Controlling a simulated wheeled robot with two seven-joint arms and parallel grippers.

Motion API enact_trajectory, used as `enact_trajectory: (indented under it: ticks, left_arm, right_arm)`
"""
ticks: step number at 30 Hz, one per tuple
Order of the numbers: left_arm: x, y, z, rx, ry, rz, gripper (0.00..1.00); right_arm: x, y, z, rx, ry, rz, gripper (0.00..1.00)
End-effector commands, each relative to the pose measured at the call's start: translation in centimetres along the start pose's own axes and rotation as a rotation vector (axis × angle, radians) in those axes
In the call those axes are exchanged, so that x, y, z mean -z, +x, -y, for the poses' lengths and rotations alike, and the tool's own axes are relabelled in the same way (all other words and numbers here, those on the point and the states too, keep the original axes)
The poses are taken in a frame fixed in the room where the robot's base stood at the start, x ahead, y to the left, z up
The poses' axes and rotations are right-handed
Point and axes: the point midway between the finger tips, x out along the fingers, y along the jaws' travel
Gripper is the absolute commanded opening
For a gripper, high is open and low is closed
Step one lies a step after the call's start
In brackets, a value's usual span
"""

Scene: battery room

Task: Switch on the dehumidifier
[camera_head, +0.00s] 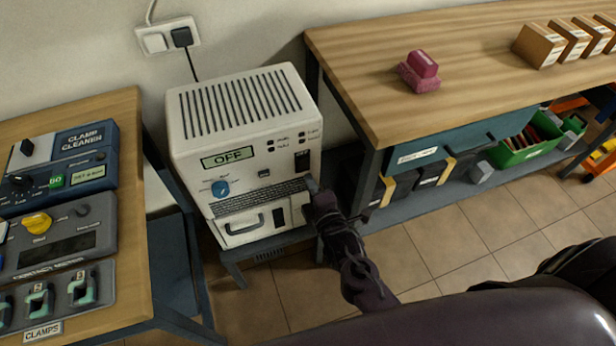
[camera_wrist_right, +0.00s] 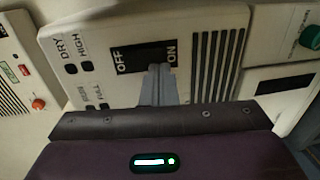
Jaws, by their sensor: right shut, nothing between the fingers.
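The dehumidifier (camera_head: 188,133) is a white box with a slatted top, standing on a low grey stand against the wall. Its display (camera_head: 228,157) reads OFF. A dark rocker switch (camera_head: 302,161) sits at the right of its front. In the right wrist view the switch (camera_wrist_right: 135,59) is marked OFF at its left end and ON at its right end. My right gripper (camera_head: 311,184) is shut and empty at the dehumidifier's front, just below the switch. In the wrist view its fingertips (camera_wrist_right: 159,69) overlap the switch's edge towards ON; I cannot tell whether they touch. My left gripper is out of view.
A bench (camera_head: 135,110) with a clamp cleaner (camera_head: 88,140) and clamps stands at the left. A wooden workbench (camera_head: 365,75) with a shelf of bins stands close at the right. A blue knob (camera_head: 220,188) is on the dehumidifier's front. The tiled floor (camera_head: 440,235) in front is clear.

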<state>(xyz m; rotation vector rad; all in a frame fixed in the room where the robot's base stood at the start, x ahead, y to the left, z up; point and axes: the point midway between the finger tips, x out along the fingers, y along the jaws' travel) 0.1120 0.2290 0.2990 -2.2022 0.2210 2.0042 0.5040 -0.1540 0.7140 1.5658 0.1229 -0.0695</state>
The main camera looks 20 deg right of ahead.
Motion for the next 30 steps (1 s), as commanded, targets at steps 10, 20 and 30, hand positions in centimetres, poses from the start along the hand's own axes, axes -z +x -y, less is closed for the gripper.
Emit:
enact_trajectory:
  ticks: [10, 20, 30]
  left_arm:
    - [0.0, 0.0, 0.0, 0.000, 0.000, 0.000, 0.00]
    - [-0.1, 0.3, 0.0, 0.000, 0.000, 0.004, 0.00]
    - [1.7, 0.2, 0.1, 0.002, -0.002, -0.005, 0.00]
  right_arm:
    - [0.0, 2.2, 0.0, 0.000, 0.000, 0.000, 0.00]
    - [0.0, 2.4, 0.2, -0.009, 0.000, 0.000, 0.00]
    - [-0.1, 2.7, 0.1, -0.043, 0.001, 0.001, 0.00]
